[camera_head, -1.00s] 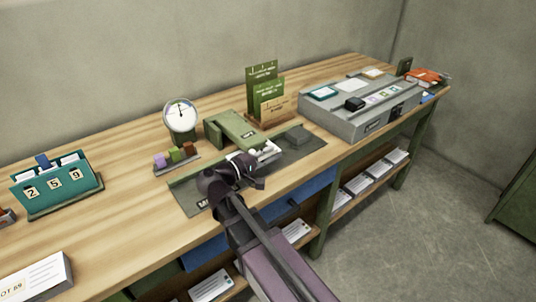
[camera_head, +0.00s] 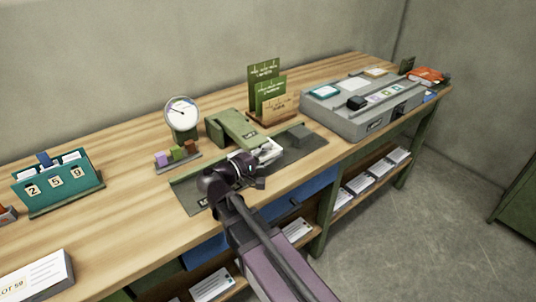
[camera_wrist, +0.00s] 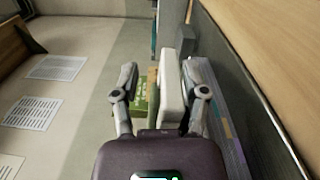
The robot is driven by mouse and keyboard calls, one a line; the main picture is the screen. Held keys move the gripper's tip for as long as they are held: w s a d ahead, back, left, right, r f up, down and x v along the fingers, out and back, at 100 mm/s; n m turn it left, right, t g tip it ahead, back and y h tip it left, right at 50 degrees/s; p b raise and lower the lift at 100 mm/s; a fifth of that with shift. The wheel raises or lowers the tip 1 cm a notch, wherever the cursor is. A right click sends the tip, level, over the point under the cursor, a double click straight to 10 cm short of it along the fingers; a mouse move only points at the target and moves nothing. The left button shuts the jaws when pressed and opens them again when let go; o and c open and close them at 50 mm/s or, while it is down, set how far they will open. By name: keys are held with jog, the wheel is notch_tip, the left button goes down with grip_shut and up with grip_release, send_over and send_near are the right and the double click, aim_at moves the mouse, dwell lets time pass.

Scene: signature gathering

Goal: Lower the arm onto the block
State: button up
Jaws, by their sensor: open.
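My gripper (camera_head: 262,167) reaches over the dark mat (camera_head: 186,194) at the front of the bench. In the wrist view its two fingers (camera_wrist: 161,75) stand apart. A pale, upright block (camera_wrist: 171,95) shows between them, closer to the right finger. I cannot tell whether either finger touches it or how far below it is. In the head view a whitish piece (camera_head: 270,148) shows just past my gripper, partly hidden by it; I cannot tell whether it is the same block.
A green box-like device (camera_head: 232,128) stands behind the mat. A dial (camera_head: 182,113), small coloured blocks (camera_head: 177,153) and a grey console (camera_head: 362,122) stand around.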

jog(key=shift+a, duration=0.1)
jog(key=shift+v, duration=5.95)
jog(key=shift+s, duration=0.2)
